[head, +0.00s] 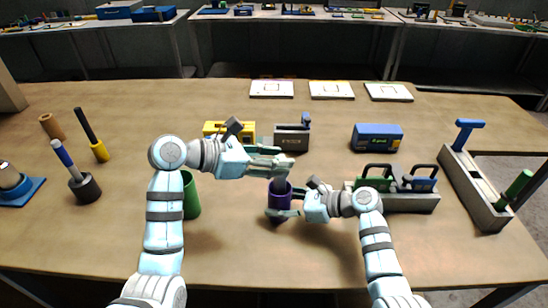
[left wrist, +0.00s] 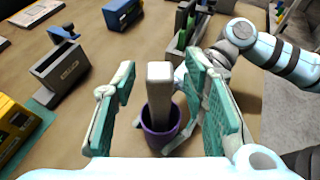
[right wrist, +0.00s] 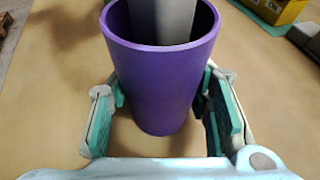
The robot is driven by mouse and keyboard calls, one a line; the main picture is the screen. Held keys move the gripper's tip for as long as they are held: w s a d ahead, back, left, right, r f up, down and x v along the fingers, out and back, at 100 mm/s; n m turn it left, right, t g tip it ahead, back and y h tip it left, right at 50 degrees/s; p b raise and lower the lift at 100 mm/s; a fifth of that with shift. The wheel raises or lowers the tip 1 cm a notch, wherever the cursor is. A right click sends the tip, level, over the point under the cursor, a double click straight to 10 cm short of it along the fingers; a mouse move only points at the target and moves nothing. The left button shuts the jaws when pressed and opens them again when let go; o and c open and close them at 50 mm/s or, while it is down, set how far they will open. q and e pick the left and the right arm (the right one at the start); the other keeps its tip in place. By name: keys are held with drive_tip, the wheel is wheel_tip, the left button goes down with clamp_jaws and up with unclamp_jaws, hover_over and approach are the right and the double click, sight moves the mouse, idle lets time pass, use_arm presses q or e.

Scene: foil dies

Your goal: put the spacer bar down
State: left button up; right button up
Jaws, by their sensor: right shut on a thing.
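A grey bar, which looks like the spacer bar (left wrist: 160,85), stands upright in a purple cup (head: 278,201). The bar's lower part is hidden inside the cup. My left gripper (head: 284,161) is open at the bar; in the left wrist view its green-padded fingers stand on either side of the bar with gaps. My right gripper (right wrist: 160,120) is shut on the purple cup, its fingers on both sides of the cup's wall. The bar also shows in the right wrist view (right wrist: 162,20), rising out of the cup.
A grey box with a blue-handled piece (head: 292,138), a yellow box (head: 215,128) and a blue box (head: 377,137) stand behind. A green cup (head: 190,195) is left, a rack with handled pieces (head: 410,203) right. The table front is mostly clear.

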use_arm(q)
drive_tip(key=v, duration=1.2)
drive_tip(key=shift+s+r, duration=0.1)
use_arm(e)
drive_tip(key=o, duration=1.3)
